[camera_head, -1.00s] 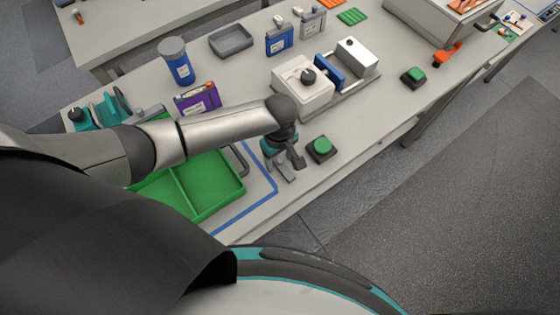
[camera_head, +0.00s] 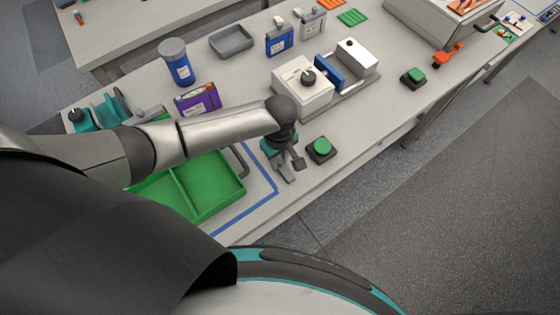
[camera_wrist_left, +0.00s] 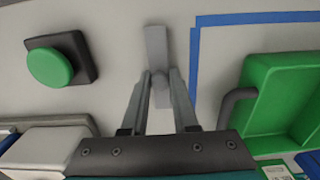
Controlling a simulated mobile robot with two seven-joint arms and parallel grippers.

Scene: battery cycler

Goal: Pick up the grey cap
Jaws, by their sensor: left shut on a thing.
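The grey cap (camera_wrist_left: 156,45) is a pale grey flat piece with a rounder part at its near end, in the left wrist view. It lies between the fingertips of my left gripper (camera_wrist_left: 163,82), which is shut on it. In the head view my left gripper (camera_head: 289,170) points down at the table's front, between the blue tape line and the green button. The fingers partly hide the cap, and I cannot tell whether it touches the table. My right gripper is not in view.
A green button on a black base (camera_head: 321,150) stands just right of my left gripper. A green divided tray (camera_head: 207,183) with a dark handle is to its left, inside blue tape (camera_head: 262,167). A white device with a black knob (camera_head: 303,88) stands behind.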

